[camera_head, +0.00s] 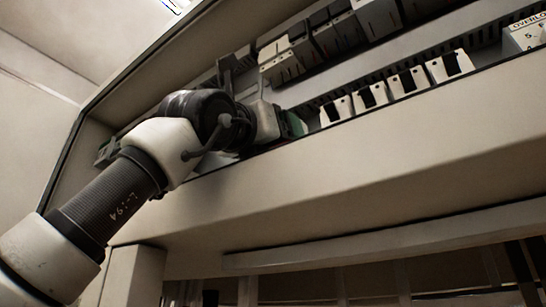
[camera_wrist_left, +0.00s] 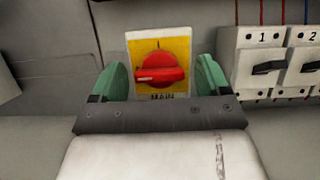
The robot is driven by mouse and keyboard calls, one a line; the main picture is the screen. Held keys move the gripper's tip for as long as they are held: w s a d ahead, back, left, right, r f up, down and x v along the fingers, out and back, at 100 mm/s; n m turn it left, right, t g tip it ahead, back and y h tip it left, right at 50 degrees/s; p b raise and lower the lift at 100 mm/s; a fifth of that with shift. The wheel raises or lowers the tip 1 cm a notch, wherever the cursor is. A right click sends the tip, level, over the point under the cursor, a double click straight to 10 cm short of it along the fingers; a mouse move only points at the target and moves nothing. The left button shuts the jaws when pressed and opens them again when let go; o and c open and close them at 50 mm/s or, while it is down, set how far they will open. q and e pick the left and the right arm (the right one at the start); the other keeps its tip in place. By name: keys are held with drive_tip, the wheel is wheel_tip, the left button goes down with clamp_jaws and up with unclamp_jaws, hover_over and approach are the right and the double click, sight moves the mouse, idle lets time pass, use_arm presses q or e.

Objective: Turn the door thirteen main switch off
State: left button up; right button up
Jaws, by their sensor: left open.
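The main switch is a red rotary knob (camera_wrist_left: 160,70) on a yellow plate (camera_wrist_left: 176,48) lettered MAIN, seen in the left wrist view. The knob's handle lies roughly crosswise, with a mark at the top of the plate. My left gripper (camera_wrist_left: 164,82) is open, its green fingers either side of the plate in that view. I cannot tell whether they touch the knob. In the head view my left gripper (camera_head: 292,124) reaches into the cabinet, and my arm hides the switch. My right gripper is not in view.
Breakers numbered 1 and 2 (camera_wrist_left: 262,62) stand just right of the switch. In the head view a row of white breakers (camera_head: 370,95) runs rightward, with more modules (camera_head: 330,35) above. The cabinet's lower edge (camera_head: 350,160) runs below my left gripper.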

use_arm(q)
drive_tip(key=shift+s+a+f+b, duration=0.25)
drive_tip(key=shift+b, duration=0.15)
drive_tip(key=b+v, duration=0.5)
drive_tip(key=v, duration=0.4)
drive_tip(key=shift+s+a+f+b, duration=0.2)
drive_tip(key=shift+s+b, duration=0.1)
drive_tip(key=shift+s, duration=0.15)
